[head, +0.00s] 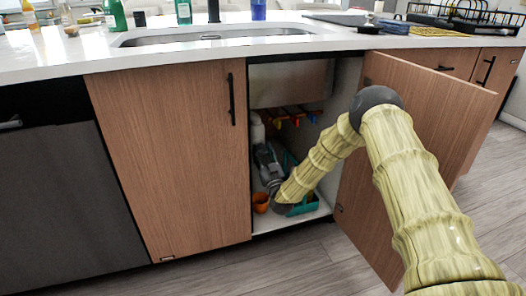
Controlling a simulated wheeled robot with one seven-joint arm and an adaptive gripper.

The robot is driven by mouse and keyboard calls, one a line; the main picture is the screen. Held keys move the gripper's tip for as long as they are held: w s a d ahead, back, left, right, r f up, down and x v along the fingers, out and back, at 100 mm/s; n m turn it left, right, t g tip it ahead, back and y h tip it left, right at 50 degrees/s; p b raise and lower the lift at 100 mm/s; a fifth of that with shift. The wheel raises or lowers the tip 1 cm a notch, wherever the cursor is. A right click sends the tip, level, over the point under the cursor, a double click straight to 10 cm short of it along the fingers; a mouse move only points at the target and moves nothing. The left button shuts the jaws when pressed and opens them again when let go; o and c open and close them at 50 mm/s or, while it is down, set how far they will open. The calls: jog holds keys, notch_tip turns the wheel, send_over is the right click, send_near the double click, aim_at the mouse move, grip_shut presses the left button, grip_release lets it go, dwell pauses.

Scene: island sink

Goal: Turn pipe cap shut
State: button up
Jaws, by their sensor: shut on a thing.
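My arm reaches through the open cabinet door, and my gripper (268,164) is inside the cabinet under the sink. It shows small and grey at the end of the arm, with its fingers pointing up and away. It is shut on what appears to be the pipe cap, by the pale drain pipe (257,129) at the cabinet's left side. The cap itself is too small and too covered by the gripper to make out, so its turn angle cannot be told.
The open door (432,125) stands right of my arm; the closed door (170,155) bounds the opening on the left. An orange cup (261,203) and a teal container (304,208) stand on the cabinet floor close to my wrist. Red and blue valve handles (296,120) are behind.

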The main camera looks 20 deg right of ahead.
jog(key=shift+m+h, duration=0.4)
jog(key=o, duration=0.9)
jog(key=shift+s, duration=0.1)
jog(key=v, duration=1.2)
jog(key=shift+d+f, duration=0.1)
